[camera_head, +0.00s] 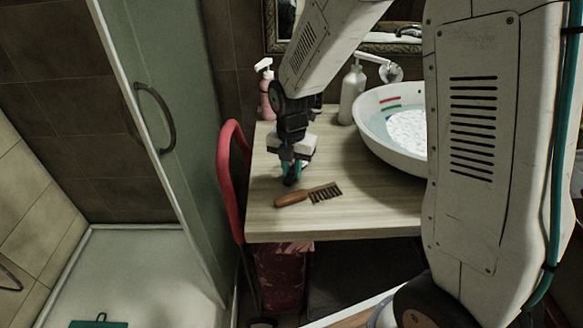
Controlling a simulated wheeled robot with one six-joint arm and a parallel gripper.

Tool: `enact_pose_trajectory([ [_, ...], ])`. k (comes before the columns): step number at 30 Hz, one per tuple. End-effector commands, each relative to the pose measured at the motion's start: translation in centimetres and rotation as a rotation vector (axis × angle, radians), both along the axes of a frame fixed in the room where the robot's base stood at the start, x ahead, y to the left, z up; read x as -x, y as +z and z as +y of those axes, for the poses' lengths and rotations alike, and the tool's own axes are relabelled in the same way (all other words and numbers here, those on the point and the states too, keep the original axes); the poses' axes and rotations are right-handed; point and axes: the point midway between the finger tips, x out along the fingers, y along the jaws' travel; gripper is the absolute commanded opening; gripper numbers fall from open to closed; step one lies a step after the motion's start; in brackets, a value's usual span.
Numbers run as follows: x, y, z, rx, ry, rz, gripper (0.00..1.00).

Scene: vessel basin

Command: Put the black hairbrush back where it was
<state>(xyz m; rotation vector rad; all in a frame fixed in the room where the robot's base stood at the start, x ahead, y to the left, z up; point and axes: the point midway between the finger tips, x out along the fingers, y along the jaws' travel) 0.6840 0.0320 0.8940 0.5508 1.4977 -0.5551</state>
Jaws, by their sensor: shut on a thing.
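My gripper (290,176) points down over the left part of the wooden counter, with its fingers shut. A small dark and teal patch shows between and around the fingertips; the thing in their grip is too small and dark to make out. A brush (324,193) with a brown wooden handle and dark bristles lies on the counter just in front of the fingertips. Its handle points left and its bristles right. No wholly black hairbrush can be made out clearly.
A white basin (377,139) stands at the counter's right. A pink pump bottle (267,95) and a pale bottle (352,92) stand at the back. A red curved frame (226,180) is by the left edge. The front of the counter (370,215) is clear.

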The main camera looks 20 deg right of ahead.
Motion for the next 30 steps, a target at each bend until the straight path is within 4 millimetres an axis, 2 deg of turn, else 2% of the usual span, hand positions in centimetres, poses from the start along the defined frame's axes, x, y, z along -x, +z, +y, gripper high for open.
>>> enact_pose_trajectory([
  [9, 0.0, -0.2, 0.0, 0.0, 0.0, -0.001, 0.0],
  [10, 0.0, -0.3, 0.0, -0.001, 0.0, -0.002, 0.22],
  [12, 0.0, -0.2, 0.0, 0.0, 0.0, -0.003, 0.41],
  [23, 0.0, 0.2, 0.0, 0.0, 0.0, -0.003, 0.41],
  [26, -0.1, 1.5, 0.0, -0.001, 0.0, -0.006, 0.41],
  [30, -0.1, 4.3, 0.0, -0.001, 0.0, -0.008, 0.41],
])
